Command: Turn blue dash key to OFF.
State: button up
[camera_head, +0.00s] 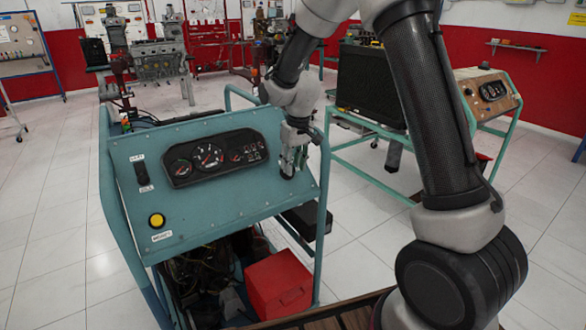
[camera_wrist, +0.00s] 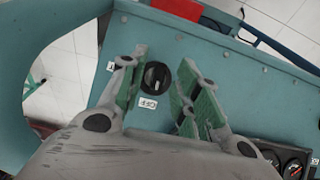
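The blue dash panel (camera_head: 222,185) stands on a teal engine-trainer frame at the centre of the head view. In the wrist view a round black key switch (camera_wrist: 157,77) shows on this panel, with a pale mark on its face running roughly up and down the picture. A small white label (camera_wrist: 148,103), apparently OFF, sits just below it. My gripper (camera_head: 293,160) is at the panel's right side. In the wrist view its two green-padded fingers are apart, one on each side of the key, with visible gaps. In the head view the gripper mostly hides the key.
The gauge cluster (camera_head: 215,157), a black rocker switch (camera_head: 142,173) and a yellow button (camera_head: 157,220) are left of my gripper. A red box (camera_head: 278,284) lies below the panel. A second trainer with a wooden panel (camera_head: 490,92) stands at the right. Tiled floor is open at the left.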

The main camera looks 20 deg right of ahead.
notch_tip(320, 180, up, 10)
jog(key=s, duration=0.1)
jog(key=shift+s+d+f, duration=0.15)
jog(key=shift+s+d, duration=0.1)
jog(key=shift+s, duration=0.15)
jog(key=s+d+r+m+t, duration=0.1)
jog(key=s+d+r, duration=0.2)
jog(key=s, duration=0.7)
jog(key=s+d+r+m, duration=0.1)
jog(key=s+d+r, duration=0.2)
jog(key=s+d, duration=0.3)
jog(key=s+d+r+m+t, duration=0.1)
jog(key=s+d+r, duration=0.2)
jog(key=s, duration=1.2)
jog(key=shift+s+d+m+t, duration=0.3)
jog(key=shift+d+m, duration=0.1)
jog(key=shift+d, duration=0.55)
